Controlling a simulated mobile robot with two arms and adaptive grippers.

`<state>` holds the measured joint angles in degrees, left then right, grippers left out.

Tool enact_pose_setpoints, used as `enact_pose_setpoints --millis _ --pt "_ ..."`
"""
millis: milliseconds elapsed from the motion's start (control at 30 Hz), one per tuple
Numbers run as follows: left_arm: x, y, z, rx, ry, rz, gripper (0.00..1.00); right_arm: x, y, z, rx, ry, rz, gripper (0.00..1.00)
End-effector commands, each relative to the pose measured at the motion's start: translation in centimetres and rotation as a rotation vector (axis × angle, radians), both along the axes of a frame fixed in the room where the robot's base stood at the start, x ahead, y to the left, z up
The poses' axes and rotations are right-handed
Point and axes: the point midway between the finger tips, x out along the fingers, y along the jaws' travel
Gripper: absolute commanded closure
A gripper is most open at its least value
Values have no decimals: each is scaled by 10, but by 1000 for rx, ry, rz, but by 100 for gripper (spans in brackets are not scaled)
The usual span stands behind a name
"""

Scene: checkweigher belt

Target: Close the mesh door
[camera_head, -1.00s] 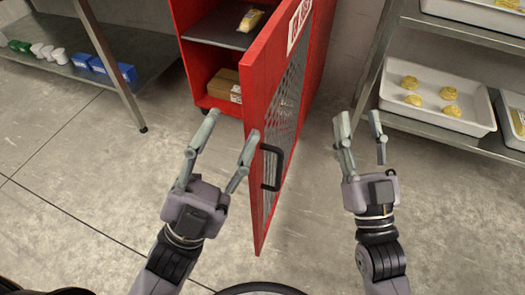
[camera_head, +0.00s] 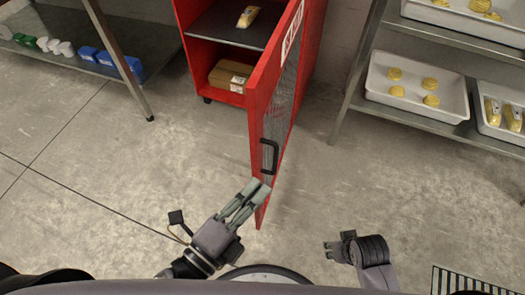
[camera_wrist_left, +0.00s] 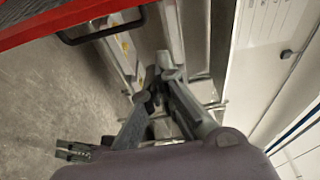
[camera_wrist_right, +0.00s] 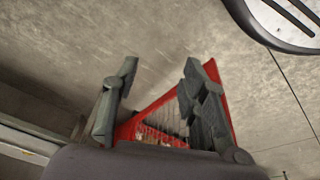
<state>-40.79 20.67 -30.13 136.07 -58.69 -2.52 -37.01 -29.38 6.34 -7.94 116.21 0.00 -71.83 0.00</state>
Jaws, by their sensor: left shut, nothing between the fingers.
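The red mesh door (camera_head: 284,95) stands open, swung out from the red cabinet (camera_head: 185,45) toward me.
The cabinet holds a yellow pack (camera_head: 248,17) on its shelf and a cardboard box (camera_head: 230,75) below. A shelf with blue, white and green items (camera_head: 120,65) stands left. A rack with white trays (camera_head: 417,85) stands right. The floor around the door is clear.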

Motion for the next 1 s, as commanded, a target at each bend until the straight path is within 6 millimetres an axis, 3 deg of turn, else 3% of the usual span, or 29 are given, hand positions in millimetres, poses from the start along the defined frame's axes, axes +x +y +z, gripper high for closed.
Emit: enact_pose_setpoints --millis 300,600,800,1000 --pt "38 -25 4 0 -6 -3 100 -9 0 -48 -1 27 5 60" --pt "79 -52 3 -2 -3 -3 100 -20 -1 -80 -3 43 8 60" --pt "83 -21 -1 1 1 -1 100 -17 -1 -76 -1 36 9 60" --pt "85 -12 0 -2 0 -1 100 -16 0 -73 -1 35 8 60"
